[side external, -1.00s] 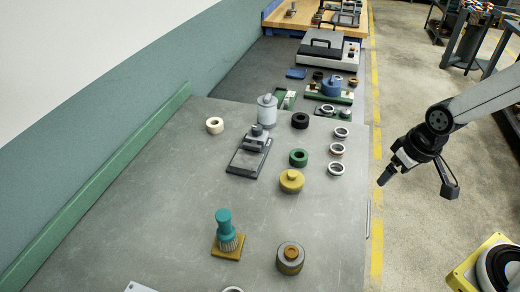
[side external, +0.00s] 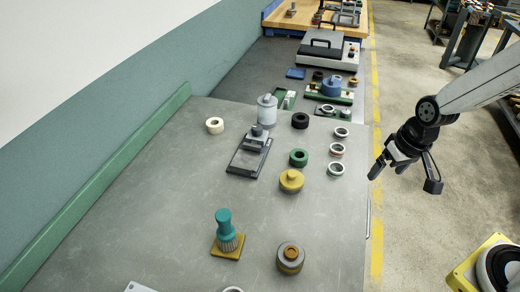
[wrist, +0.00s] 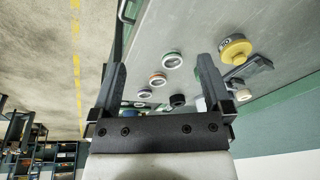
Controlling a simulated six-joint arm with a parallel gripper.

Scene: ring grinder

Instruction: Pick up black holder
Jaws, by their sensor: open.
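A black holder (side external: 248,158), a flat dark rectangular frame with a grey block on its far end, lies on the grey table in the side view. A dark grey shape beside the yellow knobbed disc in the wrist view (wrist: 252,67) looks like the same holder, partly covered by a finger. My gripper (side external: 403,178) is open and empty. It hangs in the air beyond the table's right edge, well to the right of the holder. Its two fingers also show spread apart in the wrist view (wrist: 160,65).
Near the holder stand a white jar (side external: 267,110), a black ring (side external: 300,120), a green ring (side external: 298,157) and the yellow disc (side external: 291,181). Several pale rings line the right edge. A teal brush (side external: 226,232) stands nearer. The table's left-middle is clear.

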